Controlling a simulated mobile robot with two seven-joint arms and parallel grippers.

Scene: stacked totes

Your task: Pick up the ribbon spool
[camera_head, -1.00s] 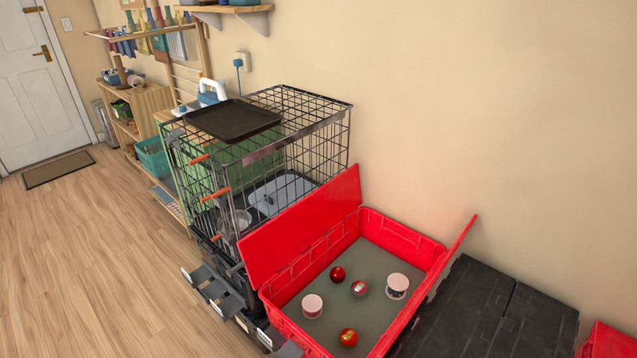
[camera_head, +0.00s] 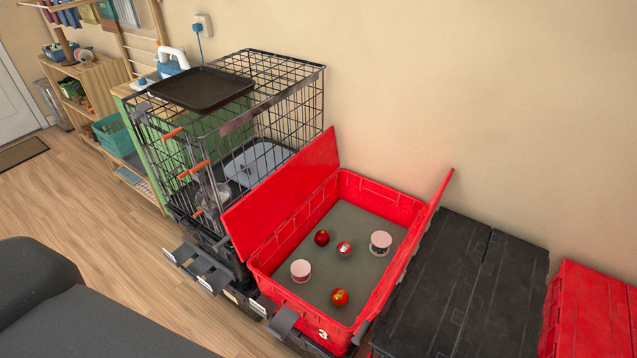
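Two short pale pink-and-white cylinders that look like ribbon spools lie in the open red tote. The nearer one (camera_head: 300,270) is at the left of the tote's floor. I cannot tell which is the ribbon spool of the task. The red tote (camera_head: 383,198) has its two lid flaps raised. Neither of my grippers is in view.
A black wire cage (camera_head: 300,100) with a dark tray (camera_head: 202,88) on top stands left of the tote. Black lidded totes (camera_head: 455,280) and another red tote (camera_head: 592,310) stand right.

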